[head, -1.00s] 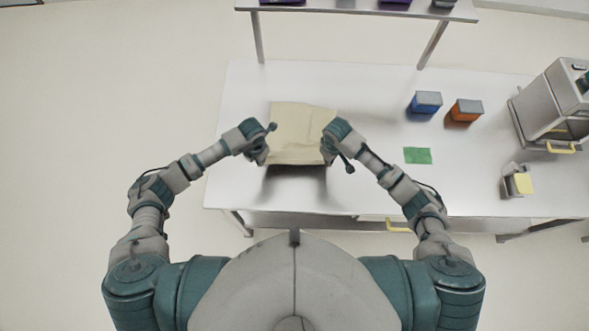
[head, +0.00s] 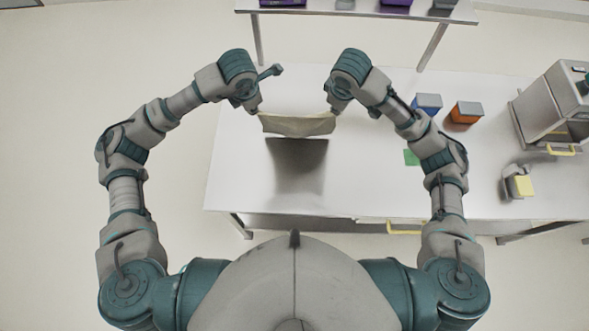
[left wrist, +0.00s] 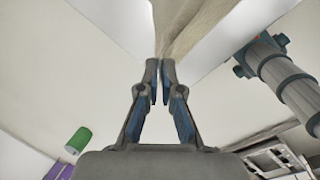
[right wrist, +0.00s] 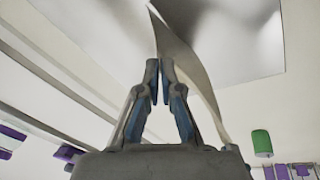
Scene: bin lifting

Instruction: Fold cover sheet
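The cover sheet (head: 297,126) is a beige cloth hanging above the white table, sagging slightly between my two grippers. A dark shadow lies under it on the tabletop. My left gripper (head: 258,109) is at the sheet's upper left corner, and my right gripper (head: 330,107) is at its upper right corner. In the left wrist view the fingertips (left wrist: 160,66) are pinched together on the sheet (left wrist: 188,22). In the right wrist view the fingertips (right wrist: 160,66) are closed at the sheet's corner, and the sheet (right wrist: 186,62) hangs away as a thin strip.
The white table (head: 235,180) is clear around the shadow. Blue (head: 428,104) and orange (head: 466,112) boxes stand to the right, with a green patch (head: 411,157) partly behind my right arm. A grey machine (head: 552,105) is at the far right. A shelf (head: 345,12) stands behind.

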